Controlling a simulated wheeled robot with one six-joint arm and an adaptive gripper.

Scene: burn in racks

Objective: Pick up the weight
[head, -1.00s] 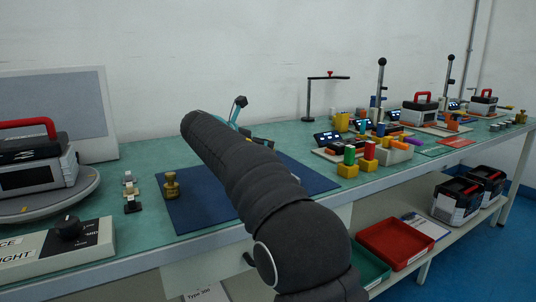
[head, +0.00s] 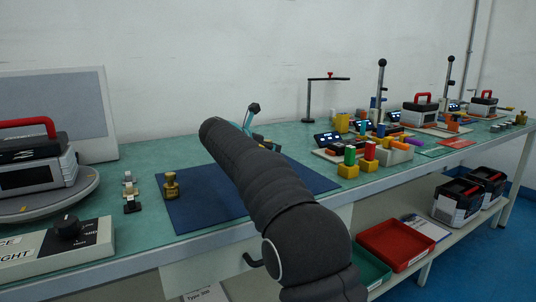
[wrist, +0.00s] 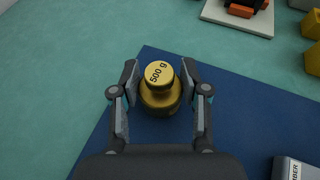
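A brass weight marked 500 g (wrist: 159,76) stands upright on the blue mat (wrist: 240,120), close to a corner, in the wrist view. My gripper (wrist: 160,82) is open, with one finger on each side of this weight; small gaps seem to show between fingers and weight. In the head view my arm covers that weight and most of the gripper; only teal and dark parts (head: 250,117) show behind the arm. Another brass weight (head: 171,186) stands near the mat's left edge, clear of my gripper.
A grey labelled box (wrist: 297,168) lies on the mat at the lower right. A white plate with orange and black parts (wrist: 240,22) is beyond the mat's edge. Bare bench shows left of the weight.

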